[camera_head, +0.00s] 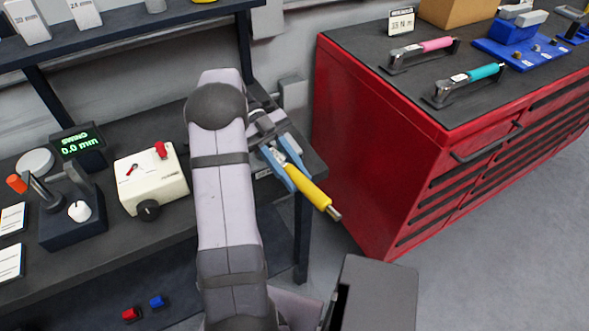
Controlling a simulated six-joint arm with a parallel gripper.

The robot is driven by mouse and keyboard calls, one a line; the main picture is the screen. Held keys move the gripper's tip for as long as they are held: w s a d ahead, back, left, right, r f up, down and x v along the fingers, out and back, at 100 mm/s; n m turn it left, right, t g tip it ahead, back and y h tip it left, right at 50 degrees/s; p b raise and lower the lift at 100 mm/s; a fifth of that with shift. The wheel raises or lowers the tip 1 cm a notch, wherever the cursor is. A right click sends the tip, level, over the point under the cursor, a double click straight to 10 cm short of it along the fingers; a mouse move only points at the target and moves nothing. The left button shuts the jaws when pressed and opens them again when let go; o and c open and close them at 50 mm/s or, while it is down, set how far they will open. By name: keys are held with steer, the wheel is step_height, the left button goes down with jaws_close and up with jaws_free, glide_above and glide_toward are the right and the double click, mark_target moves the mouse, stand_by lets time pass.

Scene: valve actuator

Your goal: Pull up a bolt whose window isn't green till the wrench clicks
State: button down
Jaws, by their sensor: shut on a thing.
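My gripper (288,171) has blue fingers and is shut on a wrench with a yellow handle (306,188). The wrench is held at a slant beside the workbench's right end, its metal tip pointing down and right. Its other end is partly hidden by the fingers and my arm. I cannot make out any bolt or bolt window in this view; my arm covers part of the bench.
A red tool cabinet (365,150) stands to the right, bearing a pink-handled wrench (424,48) and a teal-handled wrench (471,81) in holders. A cream box (151,181) and a green-lit display (78,146) stand on the dark bench. A shelf (130,31) hangs above.

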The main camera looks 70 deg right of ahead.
steer(key=shift+w+a+m+t+y+p, duration=1)
steer(key=shift+m+p, duration=0.3)
steer(key=shift+p, duration=1.2)
steer(key=shift+s, duration=0.1)
steer(key=shift+r, duration=0.2)
